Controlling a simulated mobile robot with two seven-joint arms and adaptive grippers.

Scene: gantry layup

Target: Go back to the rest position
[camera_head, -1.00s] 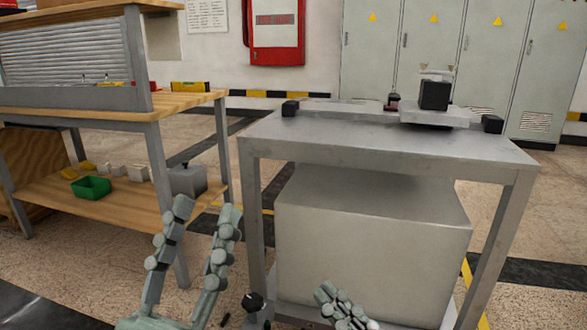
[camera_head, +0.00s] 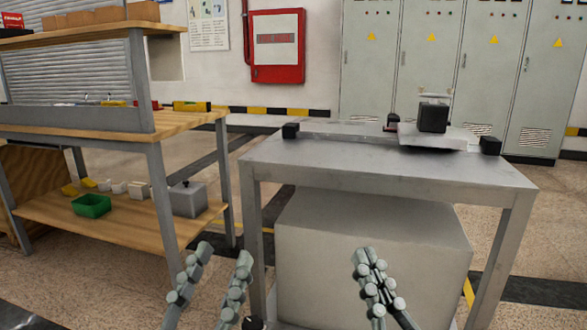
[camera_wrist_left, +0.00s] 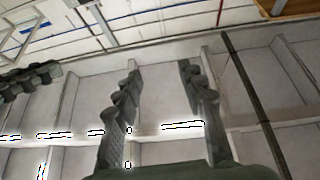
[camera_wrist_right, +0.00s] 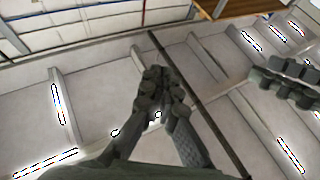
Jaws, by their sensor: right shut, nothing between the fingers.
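My left gripper (camera_head: 223,252) is at the bottom of the head view, left of centre, fingers pointing up and spread apart, with nothing between them. It also shows open and empty in the left wrist view (camera_wrist_left: 158,72). My right gripper (camera_head: 365,256) is at the bottom of the head view, right of the left one, in front of the grey table. Its fingers are closed together and hold nothing. In the right wrist view the fingertips (camera_wrist_right: 156,76) meet. Both wrist views look up at the ceiling and walls.
A grey metal table (camera_head: 390,168) with a slide and dark block (camera_head: 433,117) stands ahead, a big grey box (camera_head: 370,235) beneath it. A wooden workbench (camera_head: 100,141) is at left, with a green bin (camera_head: 91,205) on its lower shelf. Cabinets (camera_head: 480,60) line the back wall.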

